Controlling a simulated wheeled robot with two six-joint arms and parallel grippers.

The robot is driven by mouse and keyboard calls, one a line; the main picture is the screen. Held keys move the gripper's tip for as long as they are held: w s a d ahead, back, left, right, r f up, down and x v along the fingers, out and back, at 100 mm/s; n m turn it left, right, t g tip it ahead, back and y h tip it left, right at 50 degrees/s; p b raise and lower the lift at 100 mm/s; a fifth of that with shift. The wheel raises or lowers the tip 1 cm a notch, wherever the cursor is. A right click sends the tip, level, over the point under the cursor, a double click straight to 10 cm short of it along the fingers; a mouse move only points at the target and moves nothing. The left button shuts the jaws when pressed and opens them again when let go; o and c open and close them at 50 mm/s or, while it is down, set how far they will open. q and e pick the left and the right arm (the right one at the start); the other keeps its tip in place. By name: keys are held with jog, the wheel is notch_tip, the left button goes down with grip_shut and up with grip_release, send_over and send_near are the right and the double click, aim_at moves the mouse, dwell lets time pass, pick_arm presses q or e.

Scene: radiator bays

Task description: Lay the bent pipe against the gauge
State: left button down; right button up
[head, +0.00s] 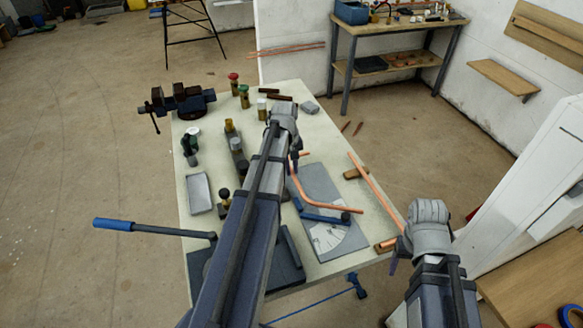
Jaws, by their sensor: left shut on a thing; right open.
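The bent pipe (312,204) is copper, with one leg running up towards my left gripper and the other running right over the gauge. The gauge (322,184) is a grey plate with a white marked dial and a blue arm (325,218), lying on the bench. My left gripper (297,158) is shut on the pipe's upper leg, partly hidden by my own arm. The pipe is over the plate; I cannot tell whether it touches it or the blue arm. My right gripper (431,232) is open and empty by the bench's right edge.
A straight copper pipe (377,187) lies on wooden blocks right of the gauge. A blue-handled lever (115,225) sticks out past the bench's left edge. A vise (186,99), several fittings and a grey box (199,190) stand on the bench (177,150).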

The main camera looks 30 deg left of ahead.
pick_arm(q)
jog(key=shift+f+b, duration=1.15)
jog(key=shift+f, duration=0.05)
dwell(0.5)
jog(key=c, duration=0.8)
grip_release()
jog(key=shift+o, duration=0.2)
jog(key=shift+r, duration=0.15)
notch_tip(320, 180, up, 8)
jog(key=p, duration=0.7)
jog(key=shift+s+a+f+p, duration=0.25)
jog(key=shift+s+a+p, duration=0.05)
jog(key=shift+p, duration=0.1)
jog(key=s+d+m, duration=0.1)
jog(key=d+m, duration=0.1)
jog(key=d, duration=0.3)
jog(key=s+d+m, duration=0.2)
jog(key=d, duration=0.4)
jog(key=s+d+m, duration=0.2)
jog(key=d, duration=0.4)
jog(key=shift+s+d+f+g, duration=0.1)
jog(key=shift+d+g, duration=0.05)
jog(key=shift+g, duration=0.25)
jog(key=s+d+m+y, duration=0.1)
jog(key=s+d+m, duration=0.6)
jog(key=s+d, duration=0.3)
jog(key=d, duration=0.3)
jog(key=shift+s+d+m+y, duration=0.3)
jog(key=shift+s+d+y, duration=0.05)
jog(key=shift+d+y, duration=0.05)
